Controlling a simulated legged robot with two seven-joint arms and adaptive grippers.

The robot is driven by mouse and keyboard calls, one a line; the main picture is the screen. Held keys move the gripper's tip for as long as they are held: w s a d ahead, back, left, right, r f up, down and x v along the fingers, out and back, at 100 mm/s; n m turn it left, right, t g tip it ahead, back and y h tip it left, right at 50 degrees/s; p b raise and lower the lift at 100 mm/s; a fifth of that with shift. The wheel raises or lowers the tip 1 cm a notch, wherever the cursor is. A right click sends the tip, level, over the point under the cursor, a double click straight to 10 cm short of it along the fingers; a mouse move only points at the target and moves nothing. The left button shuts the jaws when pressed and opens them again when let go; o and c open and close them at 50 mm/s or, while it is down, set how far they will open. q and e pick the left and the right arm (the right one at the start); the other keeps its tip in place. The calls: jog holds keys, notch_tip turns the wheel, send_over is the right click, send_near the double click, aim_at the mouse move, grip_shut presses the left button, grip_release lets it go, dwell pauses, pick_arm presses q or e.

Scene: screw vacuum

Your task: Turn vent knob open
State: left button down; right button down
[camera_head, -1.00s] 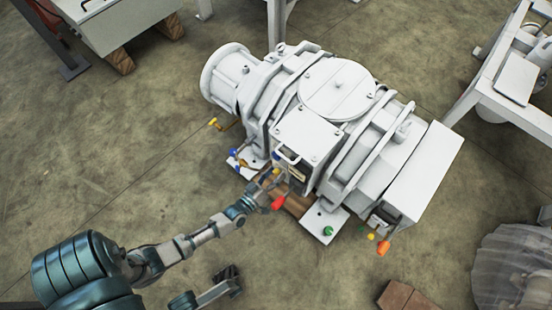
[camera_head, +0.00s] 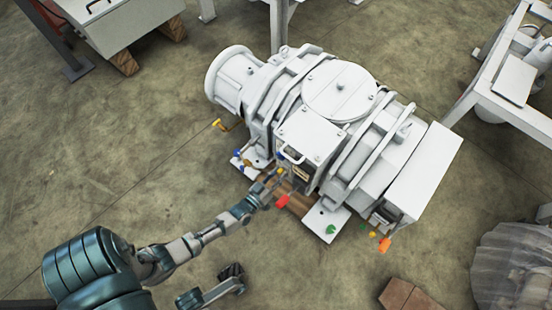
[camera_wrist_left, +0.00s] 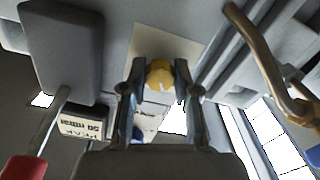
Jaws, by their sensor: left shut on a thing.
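The white vacuum machine (camera_head: 340,90) stands on the floor. My left gripper (camera_head: 275,177) reaches its near side, between the blue handle and the red handle. In the left wrist view a round yellow knob (camera_wrist_left: 160,73) lies between the two fingers (camera_wrist_left: 160,85), which are shut on it. A pale plate (camera_wrist_left: 165,45) is behind the knob. The knob's mount is mostly hidden by the fingers, and I cannot tell how far it is turned.
A red handle (camera_head: 282,201) is close beside the gripper, with a labelled box (camera_wrist_left: 82,130) near it in the left wrist view. A bent brass-coloured pipe (camera_wrist_left: 262,55) is on the right there. Orange (camera_head: 384,245) and green (camera_head: 331,229) parts are farther right. Open floor (camera_head: 130,170) lies left.

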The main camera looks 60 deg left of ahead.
pick_arm(q)
jog(key=m+p, duration=0.2)
jog(key=m, duration=1)
jog(key=shift+f+m, duration=0.1)
jog(key=shift+m, duration=0.3)
jog(key=shift+d, duration=0.1)
jog(key=c, duration=0.9)
grip_release()
jog(key=shift+f, duration=0.1)
jog(key=shift+o, duration=0.2)
jog(key=v, duration=1.2)
